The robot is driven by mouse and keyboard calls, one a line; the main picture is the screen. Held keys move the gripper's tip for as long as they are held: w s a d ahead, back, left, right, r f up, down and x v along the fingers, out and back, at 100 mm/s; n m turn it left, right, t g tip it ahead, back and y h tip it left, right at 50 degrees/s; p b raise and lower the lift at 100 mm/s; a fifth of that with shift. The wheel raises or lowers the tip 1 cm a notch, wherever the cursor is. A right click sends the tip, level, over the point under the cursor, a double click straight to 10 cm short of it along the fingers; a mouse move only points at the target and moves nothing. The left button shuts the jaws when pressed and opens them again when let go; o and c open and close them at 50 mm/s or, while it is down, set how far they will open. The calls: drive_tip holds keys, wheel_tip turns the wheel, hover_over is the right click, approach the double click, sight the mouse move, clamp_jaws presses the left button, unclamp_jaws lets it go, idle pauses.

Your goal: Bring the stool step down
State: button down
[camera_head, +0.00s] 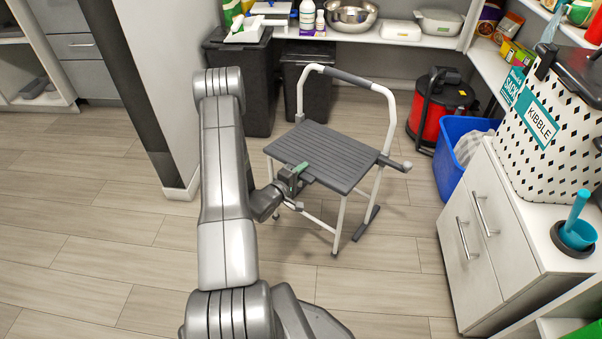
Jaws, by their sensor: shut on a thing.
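The folding step stool (323,152) stands on the wood floor at the centre of the head view. It has a dark grey ribbed step, white tubular legs and a white hoop handle with a dark grip at the back. The step looks about level between the legs. My gripper (296,178) is at the front left edge of the step, shut on that edge. My arm comes in from the bottom and hides part of the floor left of the stool. The fingertips are small and partly hidden against the step.
Two dark bins (240,88) and a red-and-black canister (436,105) stand behind the stool. A blue tub (453,150) and a white cabinet (487,235) are to the right. A wall corner (181,192) is to the left. The floor in front is clear.

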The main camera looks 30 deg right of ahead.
drive_tip(key=shift+w+d+r, duration=0.15)
drive_tip(key=shift+r, duration=1.05)
drive_tip(key=c, duration=1.4)
unclamp_jaws()
drive_tip(key=p+v, duration=0.2)
drive_tip(key=v, duration=1.1)
drive_tip(key=shift+s+a, duration=0.25)
drive_tip(key=shift+a, duration=0.1)
drive_tip(key=shift+f, duration=0.1)
